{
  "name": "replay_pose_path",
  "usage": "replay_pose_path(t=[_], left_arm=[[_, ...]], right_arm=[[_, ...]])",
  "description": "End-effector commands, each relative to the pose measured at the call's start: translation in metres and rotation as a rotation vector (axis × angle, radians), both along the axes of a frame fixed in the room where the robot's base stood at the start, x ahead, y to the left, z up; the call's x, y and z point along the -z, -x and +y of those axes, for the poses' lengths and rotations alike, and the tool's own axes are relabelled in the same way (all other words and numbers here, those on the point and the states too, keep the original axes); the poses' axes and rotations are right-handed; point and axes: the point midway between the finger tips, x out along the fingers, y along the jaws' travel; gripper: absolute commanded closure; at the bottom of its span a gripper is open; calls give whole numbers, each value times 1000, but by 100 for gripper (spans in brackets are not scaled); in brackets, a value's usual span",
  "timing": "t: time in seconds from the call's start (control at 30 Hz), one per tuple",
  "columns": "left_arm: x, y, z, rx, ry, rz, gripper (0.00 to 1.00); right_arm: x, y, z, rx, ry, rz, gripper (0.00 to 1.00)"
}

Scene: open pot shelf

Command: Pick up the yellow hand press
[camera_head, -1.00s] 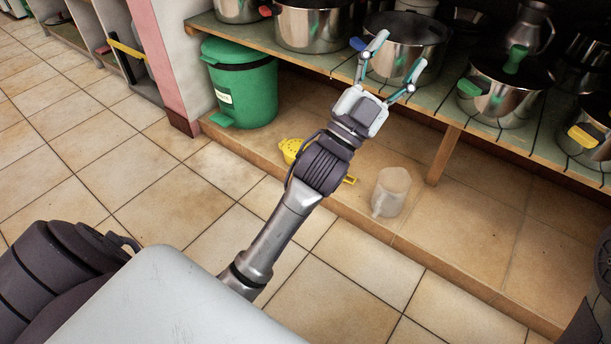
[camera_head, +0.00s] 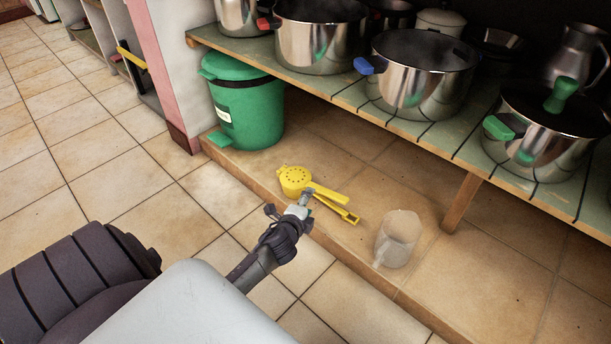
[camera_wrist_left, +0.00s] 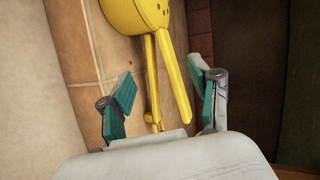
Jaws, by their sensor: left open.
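The yellow hand press (camera_head: 296,181) lies on the low tiled ledge under the pot shelf. Its round perforated head is at the left and its two handles spread to the lower right. My left gripper (camera_head: 305,198) is at the handles, which it partly overlaps in the head view. In the left wrist view the hand press (camera_wrist_left: 173,75) has its head at the top and its handles running down between the teal fingers of my left gripper (camera_wrist_left: 162,103). The fingers stand apart, and gaps show beside the handles. My right gripper is not in view.
A clear jug (camera_head: 398,239) stands on the ledge right of the press. A green bin (camera_head: 247,112) stands behind and left. The pot shelf (camera_head: 310,80) overhangs the ledge, with a wooden post (camera_head: 461,203) at the right. Floor in front is clear.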

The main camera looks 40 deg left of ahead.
Motion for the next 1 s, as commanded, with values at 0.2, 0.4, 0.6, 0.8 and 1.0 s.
replay_pose_path(t=[0.2, 0.4, 0.6, 0.8, 1.0], left_arm=[[13, -29, 9, 0, 0, -2, 37], [19, -40, 11, 1, 2, -4, 37], [31, -65, 17, 0, 1, -4, 37], [33, -79, 21, 0, 1, -3, 37], [31, -79, 22, 0, 3, -2, 37]], right_arm=[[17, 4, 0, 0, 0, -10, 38], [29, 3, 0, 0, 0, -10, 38], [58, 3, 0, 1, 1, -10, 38], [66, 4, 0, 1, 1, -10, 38], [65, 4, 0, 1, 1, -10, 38]])
